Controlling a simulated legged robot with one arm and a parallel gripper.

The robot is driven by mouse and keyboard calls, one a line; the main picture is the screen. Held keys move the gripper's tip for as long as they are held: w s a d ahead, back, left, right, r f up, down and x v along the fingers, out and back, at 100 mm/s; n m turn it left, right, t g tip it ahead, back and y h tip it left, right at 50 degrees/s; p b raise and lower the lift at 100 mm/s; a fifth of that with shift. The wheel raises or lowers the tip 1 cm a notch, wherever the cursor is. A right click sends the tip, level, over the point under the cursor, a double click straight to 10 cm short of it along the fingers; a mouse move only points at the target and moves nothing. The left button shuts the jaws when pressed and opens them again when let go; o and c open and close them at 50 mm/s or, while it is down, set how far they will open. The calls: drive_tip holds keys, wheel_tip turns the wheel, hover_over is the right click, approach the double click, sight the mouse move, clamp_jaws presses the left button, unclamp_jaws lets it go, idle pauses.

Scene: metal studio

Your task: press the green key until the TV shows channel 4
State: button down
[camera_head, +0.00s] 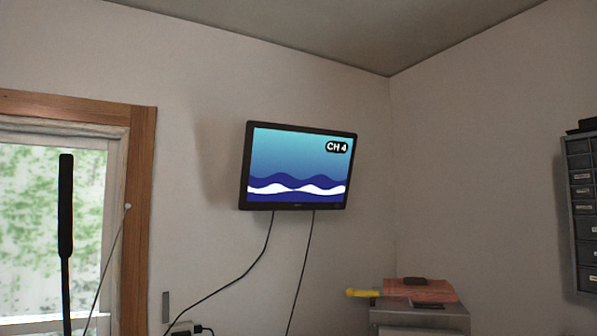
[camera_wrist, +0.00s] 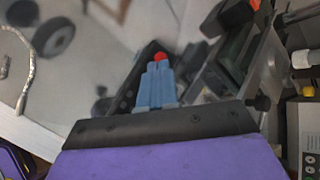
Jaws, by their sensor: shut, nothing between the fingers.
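The TV (camera_head: 298,165) hangs on the wall in the head view. Its screen shows "CH 4" at the top right, over blue and white waves. My gripper (camera_wrist: 160,72) shows in the wrist view, with its light blue fingers close together and nothing seen between them. A small red spot (camera_wrist: 160,57) shows at the fingertips; I cannot tell what it belongs to. I cannot make out the green key in either view. My gripper does not clearly show in the head view.
A metal cabinet (camera_head: 420,318) with red and yellow items on top stands at the lower right. A drawer unit (camera_head: 582,210) is on the right wall. Cables (camera_head: 235,281) hang below the TV. A pale cord (camera_wrist: 28,70) lies at the left of the wrist view.

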wheel_tip(320, 180, up, 6)
drive_tip(key=p, duration=0.4)
drive_tip(key=shift+f+p, duration=0.1)
drive_tip(key=shift+p, duration=0.3)
idle(0.7)
